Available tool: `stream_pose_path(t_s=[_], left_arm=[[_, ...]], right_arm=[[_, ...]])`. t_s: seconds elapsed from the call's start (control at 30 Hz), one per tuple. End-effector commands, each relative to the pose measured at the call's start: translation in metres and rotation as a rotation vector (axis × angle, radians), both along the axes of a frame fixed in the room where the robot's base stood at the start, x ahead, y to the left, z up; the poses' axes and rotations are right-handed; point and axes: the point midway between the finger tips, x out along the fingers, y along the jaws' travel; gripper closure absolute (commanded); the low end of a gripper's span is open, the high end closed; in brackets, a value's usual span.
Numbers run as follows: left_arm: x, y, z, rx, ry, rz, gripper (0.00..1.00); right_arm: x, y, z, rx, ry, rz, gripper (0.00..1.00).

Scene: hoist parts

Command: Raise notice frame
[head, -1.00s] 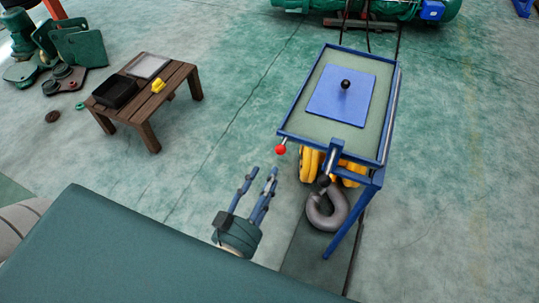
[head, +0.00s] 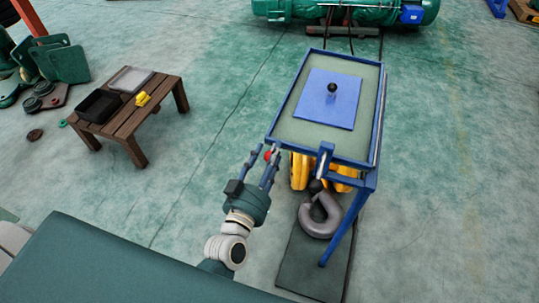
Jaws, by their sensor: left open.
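The blue-rimmed frame (head: 276,121) holds a grey-green panel and lies almost flat on a blue stand. A blue plate (head: 318,106) with a black knob (head: 332,88) lies on the panel. A red ball knob (head: 267,155) is at the frame's near left corner. My left gripper (head: 263,157) is open, its fingers pointing at that corner, with the red knob showing between them. I cannot tell whether they touch it. My right gripper is not in view.
A grey hook (head: 321,216) and yellow parts (head: 299,171) are under the frame, beside a blue leg (head: 345,229). A wooden table (head: 127,121) with a black tray (head: 99,106) stands at the left. A green machine (head: 345,10) is at the back. Floor on the right is clear.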

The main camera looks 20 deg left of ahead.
Motion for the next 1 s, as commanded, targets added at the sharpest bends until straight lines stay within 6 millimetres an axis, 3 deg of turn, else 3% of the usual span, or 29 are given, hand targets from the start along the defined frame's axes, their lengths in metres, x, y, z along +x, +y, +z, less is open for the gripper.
stream_pose_path(t_s=[0.03, 0.23, 0.67, 1.0], left_arm=[[0.000, 0.000, 0.000, 0.000, 0.000, 0.000, 0.61], [0.000, 0.000, 0.000, 0.000, 0.000, 0.000, 1.00], [0.000, 0.000, 0.008, 0.013, -0.005, 0.001, 1.00], [0.000, -0.002, 0.042, 0.114, -0.010, 0.001, 1.00]], right_arm=[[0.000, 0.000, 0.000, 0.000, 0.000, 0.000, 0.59], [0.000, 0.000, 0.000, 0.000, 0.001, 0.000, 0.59], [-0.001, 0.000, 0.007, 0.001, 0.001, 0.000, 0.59], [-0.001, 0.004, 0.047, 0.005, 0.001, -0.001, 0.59]])
